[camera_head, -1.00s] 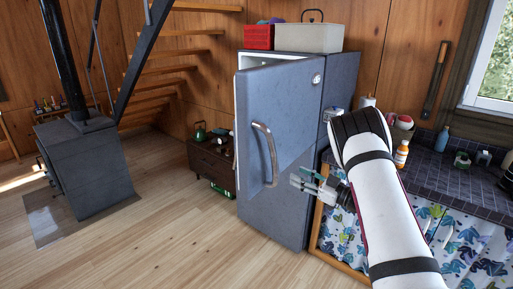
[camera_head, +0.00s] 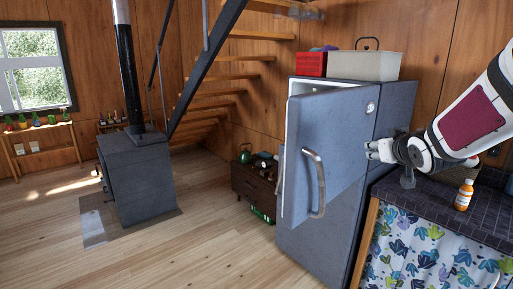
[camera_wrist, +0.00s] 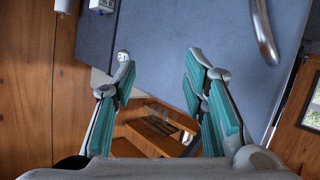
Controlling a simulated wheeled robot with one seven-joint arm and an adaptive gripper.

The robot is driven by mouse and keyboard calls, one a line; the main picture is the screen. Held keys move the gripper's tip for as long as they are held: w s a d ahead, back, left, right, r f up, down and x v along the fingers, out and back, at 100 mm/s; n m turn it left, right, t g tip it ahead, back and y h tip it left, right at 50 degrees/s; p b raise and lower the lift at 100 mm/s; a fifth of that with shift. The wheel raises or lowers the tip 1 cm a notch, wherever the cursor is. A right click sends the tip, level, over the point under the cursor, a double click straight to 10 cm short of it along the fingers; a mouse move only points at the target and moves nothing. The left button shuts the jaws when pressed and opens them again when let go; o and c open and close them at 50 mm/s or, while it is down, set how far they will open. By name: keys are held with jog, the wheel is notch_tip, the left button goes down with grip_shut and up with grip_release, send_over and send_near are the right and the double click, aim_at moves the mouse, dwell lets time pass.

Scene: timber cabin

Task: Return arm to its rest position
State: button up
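My gripper (camera_head: 372,151) is in front of the blue-grey fridge (camera_head: 390,115), at the right of the head view, with the white arm reaching in from the right edge. In the wrist view my gripper (camera_wrist: 158,65) has its two teal-padded fingers well apart with nothing between them. The fridge door (camera_head: 325,150) stands partly open, with a curved metal handle (camera_head: 316,183). The handle also shows at the upper right of the wrist view (camera_wrist: 262,30). The gripper is to the right of the handle and apart from it.
A dark tiled counter (camera_head: 430,195) with an orange bottle (camera_head: 464,195) is below my arm. A red basket (camera_head: 313,64) and a pale box (camera_head: 365,66) sit on the fridge. A black stove (camera_head: 137,178) stands left. The wooden floor (camera_head: 215,250) between is clear.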

jog(key=s+a+f+g, duration=0.1)
jog(key=s+a, duration=0.3)
jog(key=s, duration=0.7)
jog(key=s+a+f+g+y, duration=0.1)
jog(key=s+a+g, duration=0.3)
jog(key=s, duration=0.8)
jog(key=s+a+f+g+y+b, duration=0.1)
jog(key=s+a+f+g, duration=0.2)
jog(key=s, duration=0.8)
jog(key=a, duration=0.2)
jog(key=shift+s+a+m, duration=0.15)
jog(key=shift+a+m, duration=0.15)
jog(key=shift+c, duration=0.8)
